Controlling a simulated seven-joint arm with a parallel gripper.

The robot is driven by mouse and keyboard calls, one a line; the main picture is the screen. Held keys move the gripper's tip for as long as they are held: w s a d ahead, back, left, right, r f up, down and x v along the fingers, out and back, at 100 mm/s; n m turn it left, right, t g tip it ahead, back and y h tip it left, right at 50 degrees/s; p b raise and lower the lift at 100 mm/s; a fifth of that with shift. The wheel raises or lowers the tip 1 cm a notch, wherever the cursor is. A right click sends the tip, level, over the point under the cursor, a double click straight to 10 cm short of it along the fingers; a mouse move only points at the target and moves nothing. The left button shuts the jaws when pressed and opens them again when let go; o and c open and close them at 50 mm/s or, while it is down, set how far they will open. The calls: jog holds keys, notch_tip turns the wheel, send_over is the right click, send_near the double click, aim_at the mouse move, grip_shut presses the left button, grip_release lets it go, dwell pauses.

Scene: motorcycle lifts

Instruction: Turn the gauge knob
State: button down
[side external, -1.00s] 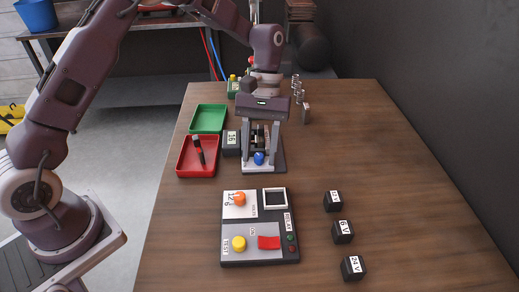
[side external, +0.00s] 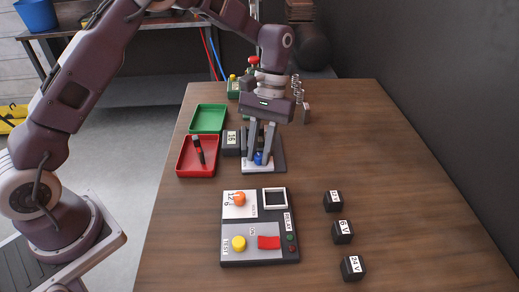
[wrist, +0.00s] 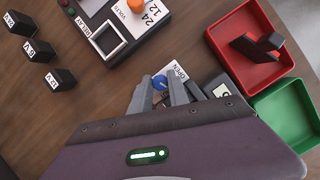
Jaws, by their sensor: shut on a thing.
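A small blue knob (side external: 259,159) sits on a dark device with a white plate (side external: 277,165) in the middle of the table. My gripper (side external: 260,155) points down over this device, its fingers on either side of the knob and shut on it. In the wrist view the blue knob (wrist: 159,82) shows between the fingertips (wrist: 161,90), beside a white label reading OPEN (wrist: 177,71). The fingers hide part of the device. An orange knob (side external: 239,198) on the control panel (side external: 262,224) stands apart from my gripper.
A dark block with a number label (side external: 231,143) stands close left of my gripper. Several black voltage cubes (side external: 341,231) stand at right.

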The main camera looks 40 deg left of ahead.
jog(key=shift+d+m+y, duration=0.1)
jog(key=shift+m+y, duration=0.6)
jog(key=shift+m, duration=1.1)
jog(key=c, duration=1.3)
grip_release()
jog(key=shift+o, duration=0.2)
